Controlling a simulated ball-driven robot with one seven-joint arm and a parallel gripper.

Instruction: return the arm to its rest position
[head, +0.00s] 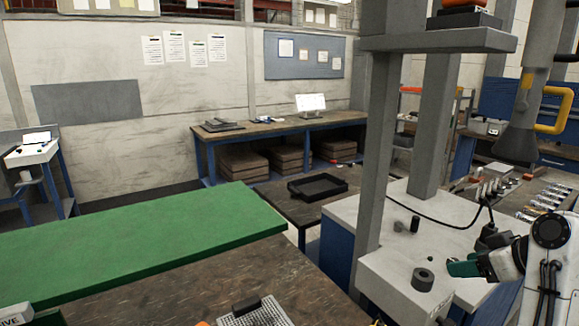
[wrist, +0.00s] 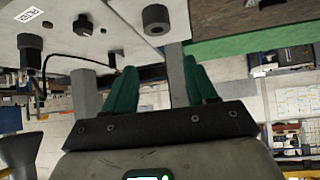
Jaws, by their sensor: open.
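My gripper (head: 456,268) is at the right of the head view, at the end of my white arm. Its green fingers point left, above the pale top of a machine bench (head: 405,285). In the wrist view my gripper (wrist: 159,66) shows two green fingers spread apart with nothing between them. A dark ring-shaped part (head: 423,280) stands on the bench top just left of the fingers, apart from them in the picture. The ring part (wrist: 156,19) also shows beyond the fingertips in the wrist view.
Two grey columns (head: 375,150) rise from the bench left of and behind my gripper. A black cable (head: 440,222) hangs over the bench. A green-topped table (head: 140,240) is at the left. A black tray (head: 317,187) lies on a low table farther back.

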